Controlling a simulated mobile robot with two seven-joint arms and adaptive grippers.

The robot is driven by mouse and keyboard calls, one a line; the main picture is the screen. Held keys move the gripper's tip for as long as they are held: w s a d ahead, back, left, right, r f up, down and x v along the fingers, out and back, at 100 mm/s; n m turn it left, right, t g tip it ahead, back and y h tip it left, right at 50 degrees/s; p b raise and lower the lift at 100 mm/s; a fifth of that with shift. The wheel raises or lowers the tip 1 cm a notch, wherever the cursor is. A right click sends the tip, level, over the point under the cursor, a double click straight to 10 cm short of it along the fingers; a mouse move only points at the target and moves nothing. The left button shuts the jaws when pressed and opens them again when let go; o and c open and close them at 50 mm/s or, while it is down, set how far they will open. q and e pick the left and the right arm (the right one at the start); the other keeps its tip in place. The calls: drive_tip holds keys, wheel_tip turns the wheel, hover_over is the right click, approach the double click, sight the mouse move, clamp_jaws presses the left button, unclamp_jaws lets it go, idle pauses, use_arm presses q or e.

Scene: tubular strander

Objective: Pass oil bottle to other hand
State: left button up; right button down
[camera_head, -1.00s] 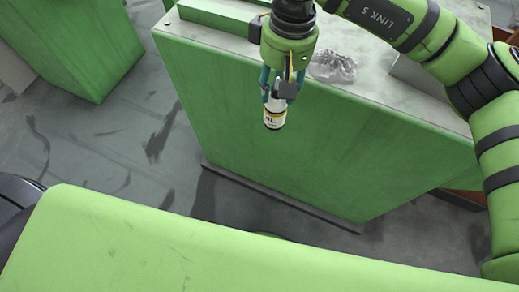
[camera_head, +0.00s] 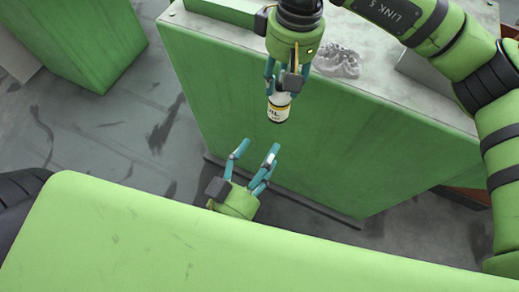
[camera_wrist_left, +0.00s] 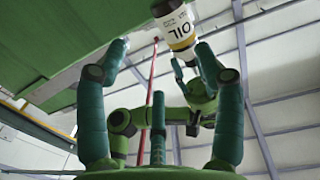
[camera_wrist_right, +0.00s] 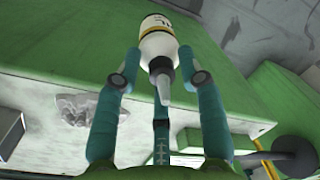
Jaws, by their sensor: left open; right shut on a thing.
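The oil bottle (camera_head: 279,107) is white with a yellow band and an "OIL" label. My right gripper (camera_head: 287,82) is shut on it and holds it in the air, its lower part sticking out below the fingers. The right wrist view shows the bottle (camera_wrist_right: 158,45) between the fingers, its grey nozzle pointing back at the palm. My left gripper (camera_head: 255,156) is open and empty, below the bottle with its fingers pointing up. In the left wrist view the bottle (camera_wrist_left: 176,27) is beyond the open fingertips, apart from them.
A green cabinet (camera_head: 300,150) with a grey top stands behind both grippers. A crumpled grey, see-through item (camera_head: 338,62) lies on that top. Another green block (camera_head: 75,40) stands at the upper left, with grey floor (camera_head: 95,130) between.

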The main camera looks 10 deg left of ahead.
sight(284, 113)
use_arm(q)
drive_tip(key=x, duration=0.4)
drive_tip(key=r+x, duration=0.1)
drive_tip(key=x, duration=0.7)
drive_tip(key=shift+a+r, duration=0.15)
drive_tip(key=shift+r, duration=0.15)
use_arm(e)
drive_tip(key=shift+a, duration=0.1)
use_arm(q)
drive_tip(key=shift+c, duration=0.3)
drive_tip(key=c, duration=0.8)
use_arm(e)
drive_tip(key=c, duration=0.9)
unclamp_jaws()
drive_tip(key=shift+c, duration=0.2)
use_arm(q)
drive_tip(key=c, duration=0.3)
use_arm(e)
drive_tip(key=shift+o, duration=1.1)
